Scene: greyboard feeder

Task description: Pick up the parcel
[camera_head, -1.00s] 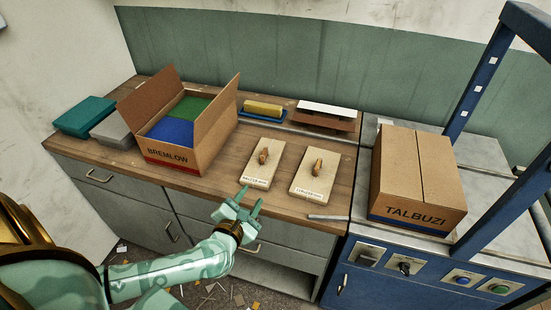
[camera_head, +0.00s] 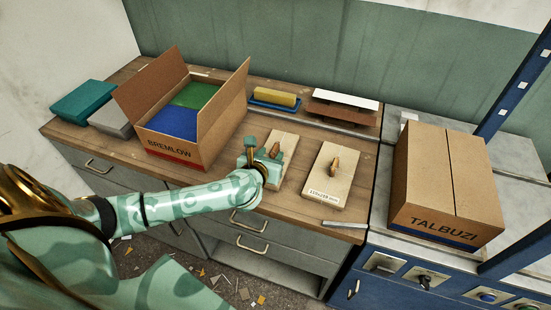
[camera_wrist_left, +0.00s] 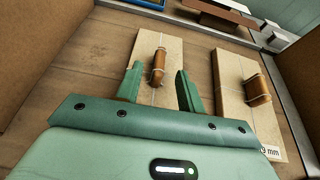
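Two flat beige parcels, each crossed by thin string with a brown wooden handle on top, lie on the wooden bench. The left parcel (camera_head: 289,152) is partly hidden by my left gripper (camera_head: 263,150); it also shows in the left wrist view (camera_wrist_left: 145,48). The right parcel (camera_head: 327,180) carries a white size label. My left gripper is open over the near part of the left parcel. In the left wrist view its fingers are apart, with the handle (camera_wrist_left: 159,62) between and just beyond their tips. I cannot tell whether they touch. My right gripper is not in view.
An open BREMLOW carton (camera_head: 207,140) holding blue and green blocks stands left of the parcels. A yellow block (camera_head: 276,97) on a blue tray and a white-topped brown piece (camera_head: 345,101) lie behind. A closed TALBUZI carton (camera_head: 440,180) stands right, on a blue machine.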

